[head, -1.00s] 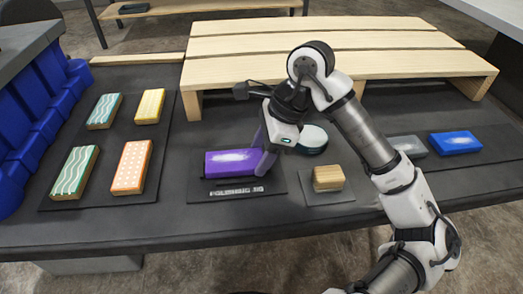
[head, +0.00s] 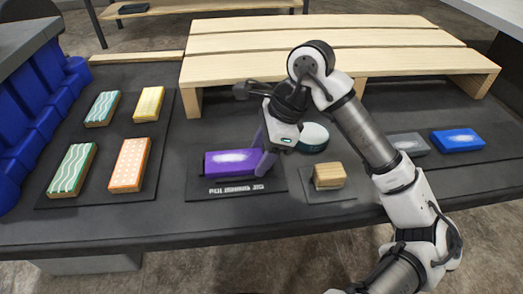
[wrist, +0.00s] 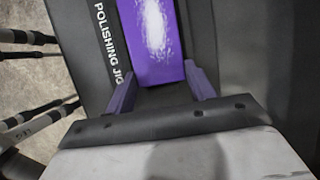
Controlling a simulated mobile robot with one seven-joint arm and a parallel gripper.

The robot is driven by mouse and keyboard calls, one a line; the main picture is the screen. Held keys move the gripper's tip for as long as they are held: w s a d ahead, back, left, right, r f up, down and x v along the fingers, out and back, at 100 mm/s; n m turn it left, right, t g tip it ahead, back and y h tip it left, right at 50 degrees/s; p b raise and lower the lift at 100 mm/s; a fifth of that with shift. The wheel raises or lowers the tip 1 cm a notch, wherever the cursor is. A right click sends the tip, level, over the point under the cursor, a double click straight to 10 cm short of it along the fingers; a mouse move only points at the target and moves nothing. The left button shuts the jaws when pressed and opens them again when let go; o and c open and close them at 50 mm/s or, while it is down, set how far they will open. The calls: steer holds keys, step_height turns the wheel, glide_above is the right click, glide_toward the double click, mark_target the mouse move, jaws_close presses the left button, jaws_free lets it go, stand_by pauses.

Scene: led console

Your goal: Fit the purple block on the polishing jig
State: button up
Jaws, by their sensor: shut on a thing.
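The purple block (head: 232,162) with a white scuffed patch lies flat on the polishing jig (head: 232,190), a dark plate with white lettering along its front edge. My gripper (head: 265,160) is at the block's right end, with its fingers on either side of that end and shut on it. In the wrist view the purple block (wrist: 152,40) reaches from the top edge down to between the two purple-grey fingertips (wrist: 161,85). The block lies along the jig's lettering. Its underside is hidden, so I cannot tell how it sits on the plate.
A mat with several patterned blocks (head: 130,165) lies to the left. A wooden block (head: 328,175) sits on a small plate to the right. A round white-and-teal item (head: 313,137) is behind my gripper. Grey (head: 408,145) and blue (head: 458,141) blocks lie far right. A slatted wooden rack (head: 330,60) spans the back.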

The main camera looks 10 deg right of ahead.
steer(key=o, duration=1.1)
steer(key=shift+o, duration=0.2)
steer(key=p+v, duration=0.1)
steer(key=v, duration=1.3)
steer(key=shift+f, duration=0.15)
